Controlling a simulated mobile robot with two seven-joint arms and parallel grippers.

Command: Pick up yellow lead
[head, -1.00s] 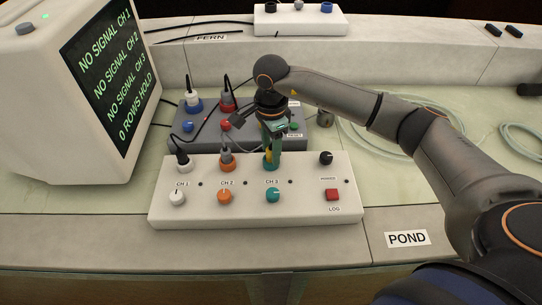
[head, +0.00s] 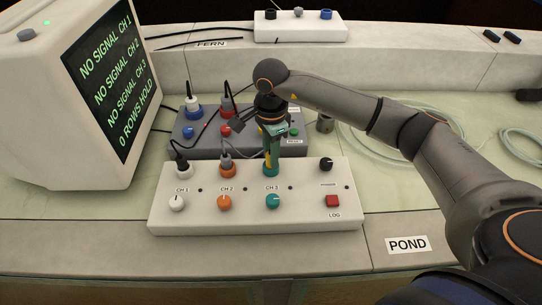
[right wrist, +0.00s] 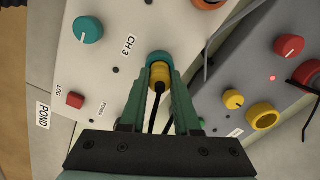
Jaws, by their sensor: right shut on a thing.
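The yellow lead's plug (right wrist: 159,77) sits at the teal CH 3 socket (right wrist: 157,57) of the white box (head: 310,220), its dark cable running back between the fingers in the right wrist view. My right gripper (right wrist: 160,80) is shut on this plug from both sides. In the head view, my right gripper (head: 271,158) points down at the CH 3 socket and mostly hides the plug. My left gripper is not in view.
A grey box (head: 180,140) with blue and red sockets stands close behind; its yellow socket (right wrist: 263,116) shows in the right wrist view. Other leads stand in CH 1 (head: 182,166) and CH 2 (head: 227,162). A monitor (head: 60,100) stands at left. Coiled tubing (head: 440,130) lies at right.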

